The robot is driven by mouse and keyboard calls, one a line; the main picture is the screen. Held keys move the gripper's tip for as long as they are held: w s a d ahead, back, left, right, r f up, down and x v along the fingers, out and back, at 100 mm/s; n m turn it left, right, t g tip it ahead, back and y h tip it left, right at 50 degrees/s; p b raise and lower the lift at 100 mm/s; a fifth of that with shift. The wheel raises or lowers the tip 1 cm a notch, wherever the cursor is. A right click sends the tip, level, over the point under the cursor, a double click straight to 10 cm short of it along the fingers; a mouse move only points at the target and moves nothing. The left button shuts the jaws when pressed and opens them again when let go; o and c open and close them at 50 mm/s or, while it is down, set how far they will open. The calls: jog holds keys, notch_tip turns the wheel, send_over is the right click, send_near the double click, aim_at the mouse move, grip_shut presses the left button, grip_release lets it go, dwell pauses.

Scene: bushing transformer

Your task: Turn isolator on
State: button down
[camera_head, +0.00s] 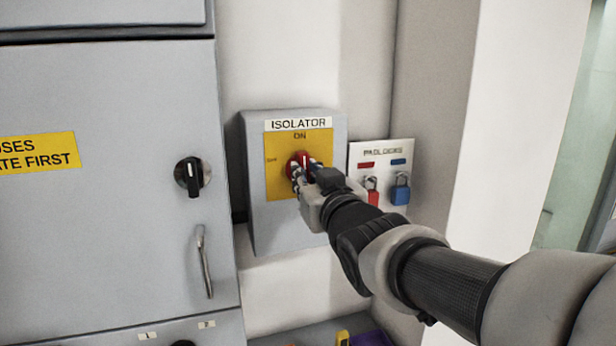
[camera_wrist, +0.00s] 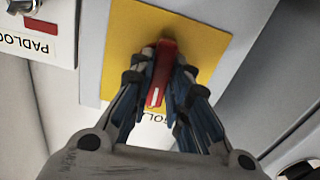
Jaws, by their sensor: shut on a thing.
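The isolator box (camera_head: 285,228) is grey with a yellow plate (camera_head: 318,140) labelled ISOLATOR and ON, on the wall in the head view. Its red rotary handle (camera_head: 298,160) is partly hidden by my gripper (camera_head: 306,172). In the wrist view, the red handle (camera_wrist: 161,72) lies between the two fingers of my gripper (camera_wrist: 163,82), which are shut on its sides.
A padlock board (camera_head: 398,154) with a red padlock (camera_head: 373,196) and a blue padlock (camera_head: 400,193) hangs just right of the box. A grey cabinet (camera_head: 100,230) with a black knob (camera_head: 193,177) and a metal handle (camera_head: 204,262) stands left. A shelf with small items lies below.

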jog(key=shift+m, duration=0.5)
jog(key=c, duration=1.5)
grip_release()
